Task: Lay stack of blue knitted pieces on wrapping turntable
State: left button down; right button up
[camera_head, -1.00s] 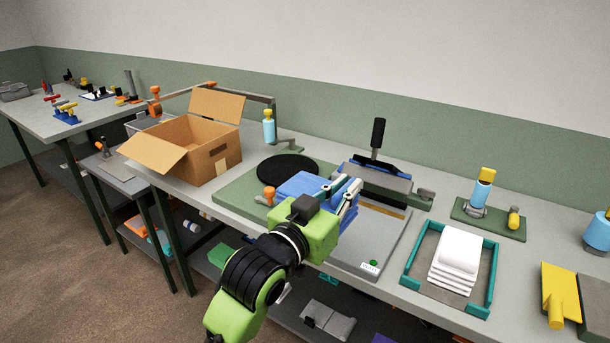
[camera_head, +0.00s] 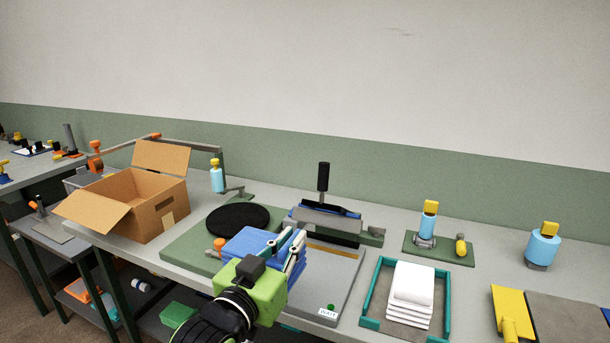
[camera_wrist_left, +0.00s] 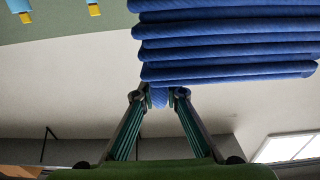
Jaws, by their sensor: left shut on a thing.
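The stack of blue knitted pieces (camera_head: 250,242) is held in front of the wrapping turntable, a round black disc (camera_head: 238,219) on a green base (camera_head: 182,246). My left gripper (camera_head: 283,243) is shut on the stack. The stack hides part of the base and borders the near right side of the disc in the head view. In the left wrist view the folded layers of the stack (camera_wrist_left: 230,45) lie flat on each other, and the fingertips (camera_wrist_left: 160,96) meet at its edge. Its height above the base is hard to tell. My right gripper is not in view.
An open cardboard box (camera_head: 150,205) stands left of the turntable. An orange knob (camera_head: 219,244) rises from the green base beside the stack. A press with an upright black handle (camera_head: 323,178) stands right. A teal-edged tray (camera_head: 368,290) holds folded white pieces (camera_head: 411,290).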

pick_arm(q)
jog(key=s+a+f+n+y, duration=0.1)
jog(key=s+a+f, duration=0.4)
jog(key=s, duration=0.6)
jog(key=s+a+f+n+y, duration=0.2)
jog(key=s+a+f+y, duration=0.2)
jog(key=s+f, duration=0.6)
jog(key=shift+s+a+f+n+t+y, duration=0.35)
jog(key=shift+s+a, duration=0.35)
jog(key=shift+a, duration=0.5)
